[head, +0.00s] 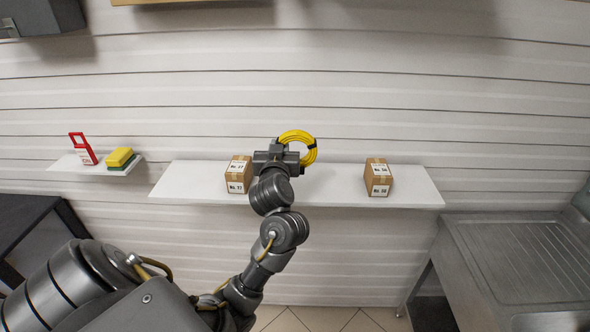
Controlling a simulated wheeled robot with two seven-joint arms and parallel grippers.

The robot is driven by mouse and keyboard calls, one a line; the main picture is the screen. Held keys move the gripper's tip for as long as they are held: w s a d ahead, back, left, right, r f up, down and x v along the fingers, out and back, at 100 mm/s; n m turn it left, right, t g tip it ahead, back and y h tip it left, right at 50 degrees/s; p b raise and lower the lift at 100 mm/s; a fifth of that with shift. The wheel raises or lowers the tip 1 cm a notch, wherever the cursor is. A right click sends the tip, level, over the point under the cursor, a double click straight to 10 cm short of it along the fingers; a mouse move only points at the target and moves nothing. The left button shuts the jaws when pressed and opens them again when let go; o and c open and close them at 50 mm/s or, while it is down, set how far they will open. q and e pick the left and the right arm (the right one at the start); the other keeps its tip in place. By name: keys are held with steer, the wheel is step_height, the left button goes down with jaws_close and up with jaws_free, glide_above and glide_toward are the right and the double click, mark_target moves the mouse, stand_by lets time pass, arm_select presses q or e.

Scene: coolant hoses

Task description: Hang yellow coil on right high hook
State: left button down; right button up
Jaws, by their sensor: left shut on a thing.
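The yellow coil (311,143) is a ring of hose with dark bands, in the head view just above the middle. My left gripper (283,147) is shut on its lower left side and holds it above the white shelf, in front of the slatted wall. The gripper body hides part of the coil. No hook can be made out in this view. My right gripper is not in view.
The white shelf (325,190) carries two cardboard boxes, one left (238,174) beside my gripper and one right (378,177). A small shelf at left (70,165) holds a red item (83,149) and a yellow sponge-like block (119,157). A metal sink counter (520,260) stands right.

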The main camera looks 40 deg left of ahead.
arm_select(q)
steer(key=w+f+p, duration=0.1)
steer(key=w+f, duration=0.1)
steer(key=w+f+p, duration=0.1)
steer(key=w+f, duration=0.1)
steer(key=f, duration=0.1)
steer(key=w+f, duration=0.2)
steer(key=f, duration=0.1)
steer(key=shift+p, duration=0.4)
steer(key=shift+a+f, duration=0.1)
steer(key=shift+f, duration=0.2)
steer(key=shift+s+f, duration=0.1)
steer(key=shift+f, duration=0.15)
steer(key=c, duration=1.3)
jaws_free()
